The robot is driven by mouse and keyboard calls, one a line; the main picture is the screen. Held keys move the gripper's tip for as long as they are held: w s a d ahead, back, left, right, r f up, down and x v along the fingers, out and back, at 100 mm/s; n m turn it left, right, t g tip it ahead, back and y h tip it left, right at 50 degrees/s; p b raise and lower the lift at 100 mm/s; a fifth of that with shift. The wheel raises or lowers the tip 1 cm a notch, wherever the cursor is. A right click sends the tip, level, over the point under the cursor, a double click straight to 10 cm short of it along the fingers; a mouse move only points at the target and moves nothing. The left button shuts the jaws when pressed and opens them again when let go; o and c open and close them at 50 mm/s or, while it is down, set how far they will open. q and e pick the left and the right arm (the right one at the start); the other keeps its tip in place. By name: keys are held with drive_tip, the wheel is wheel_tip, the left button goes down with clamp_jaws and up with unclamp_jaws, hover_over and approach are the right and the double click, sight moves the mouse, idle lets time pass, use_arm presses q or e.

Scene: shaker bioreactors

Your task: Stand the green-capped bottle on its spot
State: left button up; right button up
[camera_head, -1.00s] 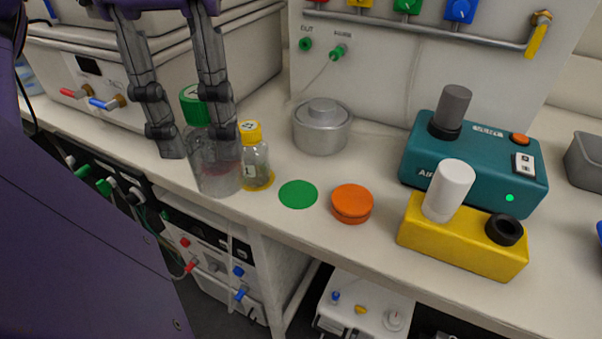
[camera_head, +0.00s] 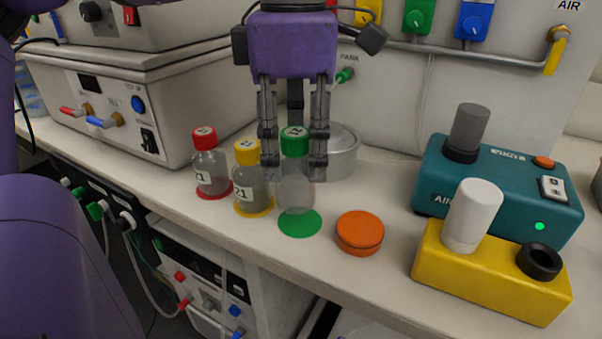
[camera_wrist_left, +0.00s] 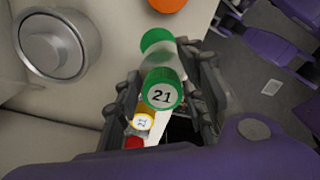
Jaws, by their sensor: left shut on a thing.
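The green-capped bottle (camera_head: 296,188) is clear and upright between the fingers of my left gripper (camera_head: 294,170), which is shut on it. Its green cap, marked 21, faces the camera in the left wrist view (camera_wrist_left: 162,89). The round green spot (camera_head: 300,223) lies flat on the bench. In the head view the bottle's base overlaps the spot's far part, and most of the spot shows below it. The bottle appears to be held a little above the bench; the exact gap is hard to tell. The spot also shows past the bottle in the left wrist view (camera_wrist_left: 156,38). My right gripper is out of view.
A yellow-capped bottle (camera_head: 251,192) and a red-capped bottle (camera_head: 210,165) stand close on the left on their own coloured spots. An orange disc (camera_head: 360,233) lies to the right. A metal pot (camera_head: 344,153) is behind. The bench's front edge is near.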

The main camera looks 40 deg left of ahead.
sight(299, 172)
use_arm(q)
drive_tip(key=shift+w+f, duration=0.2)
drive_tip(key=shift+f, duration=0.1)
drive_tip(key=f, duration=0.2)
drive_tip(key=f+b, duration=0.1)
drive_tip(key=shift+w+f, duration=0.25)
drive_tip(key=shift+f, duration=0.05)
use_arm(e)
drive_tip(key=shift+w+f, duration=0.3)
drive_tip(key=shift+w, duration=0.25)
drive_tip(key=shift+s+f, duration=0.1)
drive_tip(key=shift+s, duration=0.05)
use_arm(q)
drive_tip(key=o, duration=1.3)
drive_tip(key=shift+f, duration=0.1)
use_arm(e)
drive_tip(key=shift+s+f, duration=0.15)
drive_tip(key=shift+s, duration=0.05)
